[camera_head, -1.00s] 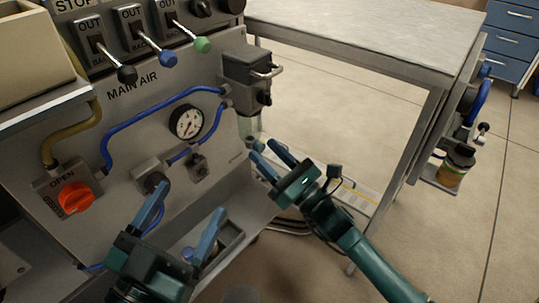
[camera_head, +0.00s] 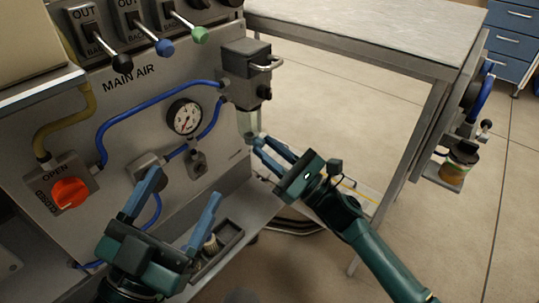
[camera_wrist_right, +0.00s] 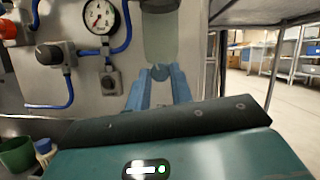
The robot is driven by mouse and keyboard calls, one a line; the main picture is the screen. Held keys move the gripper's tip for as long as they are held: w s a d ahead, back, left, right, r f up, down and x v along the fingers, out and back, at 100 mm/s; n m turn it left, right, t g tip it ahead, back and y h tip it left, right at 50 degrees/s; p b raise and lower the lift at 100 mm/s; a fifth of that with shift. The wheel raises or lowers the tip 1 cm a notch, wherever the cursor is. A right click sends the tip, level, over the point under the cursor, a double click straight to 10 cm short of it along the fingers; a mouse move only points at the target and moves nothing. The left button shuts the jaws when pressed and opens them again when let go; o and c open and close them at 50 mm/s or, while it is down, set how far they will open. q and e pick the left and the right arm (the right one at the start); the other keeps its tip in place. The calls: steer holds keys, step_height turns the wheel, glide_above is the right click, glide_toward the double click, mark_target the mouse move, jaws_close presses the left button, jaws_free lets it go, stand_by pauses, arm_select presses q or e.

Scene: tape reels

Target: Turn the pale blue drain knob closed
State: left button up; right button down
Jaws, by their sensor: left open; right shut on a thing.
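The pale blue drain knob (camera_wrist_right: 160,73) sits under the clear bowl (camera_wrist_right: 161,36) of the air unit (camera_head: 245,68) on the grey panel. In the right wrist view it lies between the fingertips of my right gripper (camera_wrist_right: 159,79), which is shut on it. In the head view my right gripper (camera_head: 258,145) reaches up to the bottom of the bowl from the right, and the fingers largely hide the knob. My left gripper (camera_head: 183,188) is open and empty in front of the lower panel.
A red-orange valve knob (camera_head: 70,192), a round gauge (camera_head: 185,117) and blue hoses (camera_head: 135,111) are on the panel. Toggle levers line its top. A small tray (camera_head: 222,240) lies on the shelf below. A metal table (camera_head: 370,40) stands at right, with open floor beneath.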

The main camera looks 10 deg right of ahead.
steer(key=shift+n+g, duration=0.3)
steer(key=shift+n, duration=0.5)
arm_select(q)
steer(key=shift+w+r+m+h, duration=0.1)
steer(key=shift+r+m+h, duration=0.5)
steer(key=shift+r, duration=0.2)
steer(key=shift+f, duration=0.15)
arm_select(e)
steer(key=c, duration=1.2)
jaws_free()
steer(key=shift+c, duration=0.2)
steer(key=shift+d, duration=0.1)
steer(key=shift+s+d+f, duration=0.2)
arm_select(q)
steer(key=shift+s+d+f+n+g+y+p, duration=0.1)
steer(key=shift+s+f+n+g+y+p, duration=0.1)
steer(key=shift+f+n+y+p, duration=0.35)
steer(key=shift+s+f+n+g+y+p, duration=0.1)
steer(key=shift+f+n+g+y+p, duration=0.15)
steer(key=shift+f+n+y, duration=0.3)
arm_select(e)
steer(key=v, duration=1.2)
steer(key=shift+d+f, duration=0.15)
steer(key=shift+f, duration=0.05)
